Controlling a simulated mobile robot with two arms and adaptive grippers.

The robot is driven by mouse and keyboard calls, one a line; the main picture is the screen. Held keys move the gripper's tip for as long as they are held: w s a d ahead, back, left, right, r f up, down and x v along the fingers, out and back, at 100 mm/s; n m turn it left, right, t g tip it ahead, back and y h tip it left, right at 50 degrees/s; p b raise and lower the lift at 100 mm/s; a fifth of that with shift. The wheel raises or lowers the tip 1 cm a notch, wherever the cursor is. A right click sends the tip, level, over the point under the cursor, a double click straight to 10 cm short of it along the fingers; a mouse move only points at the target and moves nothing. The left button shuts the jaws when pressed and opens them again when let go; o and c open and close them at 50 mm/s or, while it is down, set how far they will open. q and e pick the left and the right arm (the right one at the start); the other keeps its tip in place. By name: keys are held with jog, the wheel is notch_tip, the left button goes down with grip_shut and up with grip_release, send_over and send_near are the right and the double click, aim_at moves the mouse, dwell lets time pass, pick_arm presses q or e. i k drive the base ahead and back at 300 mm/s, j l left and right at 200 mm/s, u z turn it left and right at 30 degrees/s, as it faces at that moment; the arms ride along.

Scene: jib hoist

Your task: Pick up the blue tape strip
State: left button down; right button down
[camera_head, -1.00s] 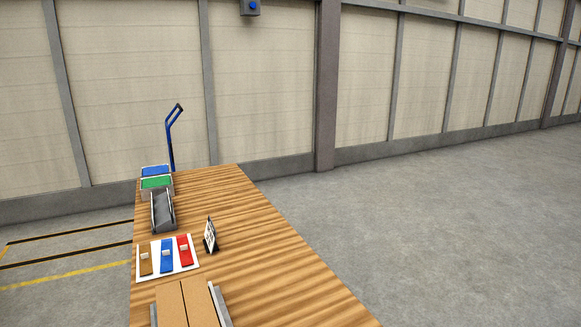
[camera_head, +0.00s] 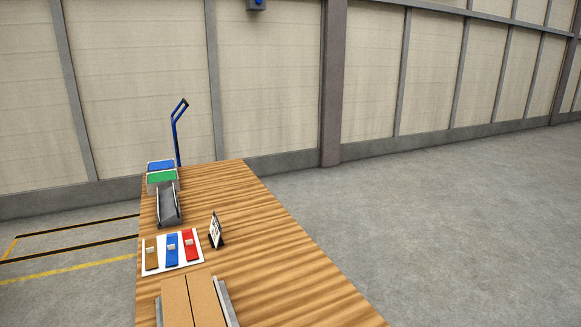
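The blue tape strip (camera_head: 172,254) lies on a white card (camera_head: 197,267) on the wooden table. It is the middle one of three strips, between a brown strip (camera_head: 151,258) on the left and a red strip (camera_head: 190,248) on the right. A small pale tab sits on each strip. Neither of my grippers is in view.
A cardboard box (camera_head: 187,301) is at the table's near edge. A small black-and-white sign (camera_head: 216,231) stands right of the card. Behind are a grey ramp (camera_head: 168,205), a green-topped box (camera_head: 161,178) and a blue-topped box (camera_head: 160,165). The wooden table's (camera_head: 275,255) right side is clear.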

aim_at(172, 255)
jog(key=k+j, duration=0.1)
jog(key=j, duration=0.35)
jog(key=k+j, duration=0.1)
jog(key=j, duration=0.35)
jog(key=k+j+z, duration=0.1)
jog(key=j, duration=0.35)
jog(key=k+j, duration=0.1)
jog(key=j, duration=0.3)
jog(key=k+j, duration=0.1)
jog(key=j, duration=0.35)
jog(key=i+j+z, duration=0.25)
jog(key=i+j, duration=0.25)
jog(key=j, duration=0.2)
jog(key=i+j+z, duration=0.3)
jog(key=i+j, duration=0.15)
jog(key=j, duration=0.3)
